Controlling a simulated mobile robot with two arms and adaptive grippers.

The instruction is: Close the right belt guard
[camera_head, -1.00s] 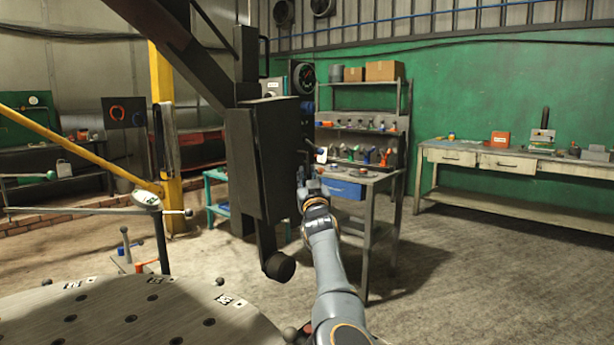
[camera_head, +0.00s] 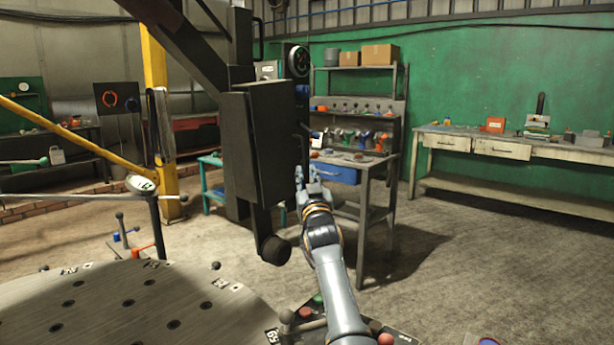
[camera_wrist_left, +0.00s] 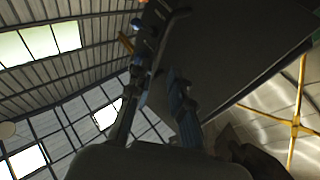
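The belt guard (camera_head: 275,140) is a tall dark box-like panel on my column, in the middle of the head view. A thin dark handle (camera_head: 302,148) seems to stand on its right side. My left gripper (camera_head: 307,180) is just right of the guard's lower right edge, below the handle. In the left wrist view the two fingers of the left gripper (camera_wrist_left: 158,85) are apart, and the guard's dark face (camera_wrist_left: 235,50) fills the upper right. A dark bracket-like part (camera_wrist_left: 160,25) lies beyond the fingertips. I cannot tell whether they touch it. My right gripper is out of view.
A round perforated table (camera_head: 130,305) stands at the lower left, with a console of coloured knobs (camera_head: 310,315) beside it. A workbench with a blue drawer (camera_head: 335,173) stands behind the gripper. A long bench (camera_head: 500,150) lines the green wall.

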